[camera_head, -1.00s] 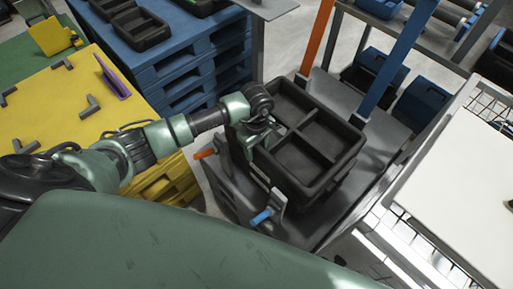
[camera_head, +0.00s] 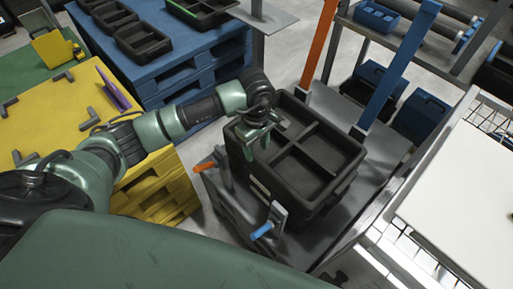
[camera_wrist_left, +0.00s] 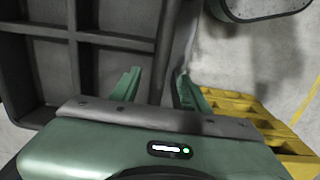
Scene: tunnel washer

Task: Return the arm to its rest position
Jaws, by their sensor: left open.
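My left gripper (camera_head: 256,138) hangs near the left rim of a black divided tray (camera_head: 318,182). Its green fingers are apart, with nothing held between them. In the left wrist view the open fingers (camera_wrist_left: 158,85) show with the tray's rim in the space beyond them. The tray's dividers (camera_wrist_left: 110,41) fill the left of that view. Whether a finger touches the rim cannot be told. My left arm reaches in from the left over the yellow pallet. My right gripper is out of view.
The tray sits on a grey cart (camera_head: 375,130) with orange (camera_head: 318,45) and blue (camera_head: 398,65) posts. A blue pallet stack (camera_head: 190,65) and yellow pallets (camera_head: 165,195) stand to the left. A white board (camera_head: 465,190) lies at right. Grey floor shows in the wrist view.

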